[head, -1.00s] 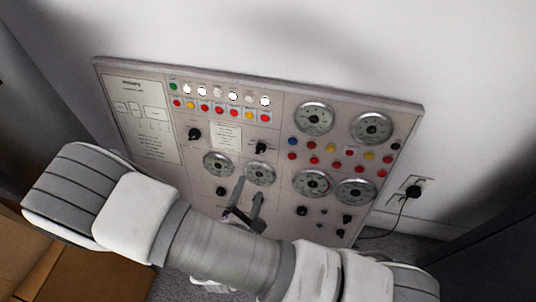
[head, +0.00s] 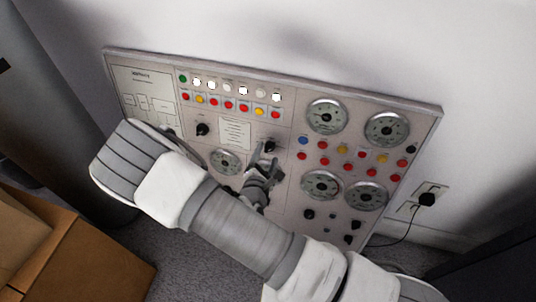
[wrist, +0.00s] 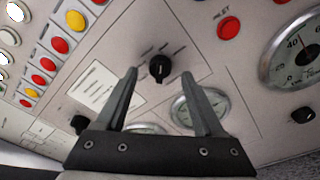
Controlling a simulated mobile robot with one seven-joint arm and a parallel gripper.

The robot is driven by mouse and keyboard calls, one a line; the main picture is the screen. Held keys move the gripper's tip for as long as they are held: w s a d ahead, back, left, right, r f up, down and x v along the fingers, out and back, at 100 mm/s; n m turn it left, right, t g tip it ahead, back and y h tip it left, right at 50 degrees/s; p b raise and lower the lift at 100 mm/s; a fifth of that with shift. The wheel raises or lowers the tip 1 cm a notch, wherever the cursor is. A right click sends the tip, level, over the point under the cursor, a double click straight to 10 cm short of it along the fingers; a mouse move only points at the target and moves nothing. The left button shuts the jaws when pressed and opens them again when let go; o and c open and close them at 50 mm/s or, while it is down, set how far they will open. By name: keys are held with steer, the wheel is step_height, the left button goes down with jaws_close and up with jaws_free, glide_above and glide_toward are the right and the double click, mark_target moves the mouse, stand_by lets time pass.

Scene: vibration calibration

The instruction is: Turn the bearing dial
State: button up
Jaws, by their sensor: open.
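A black dial knob (wrist: 160,67) with small printed marks around it sits on the grey control panel, and its label is too small to read. In the wrist view it lies between the tips of my open gripper (wrist: 159,76), slightly beyond them. In the head view my gripper (head: 265,158) is in front of this knob (head: 270,146) and partly covers it. The fingers are apart and hold nothing. I cannot tell whether they reach the panel surface. A second black knob (head: 202,129) sits to the left, beyond a printed label; it also shows in the wrist view (wrist: 79,123).
The panel (head: 290,108) leans against a white wall and carries round gauges (head: 326,116) and rows of coloured buttons (head: 228,104). A cardboard box (head: 85,255) stands at lower left. A plugged cable (head: 428,199) hangs at right.

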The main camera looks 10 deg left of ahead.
steer(key=shift+x, duration=0.95)
steer(key=shift+c, duration=0.2)
jaws_close()
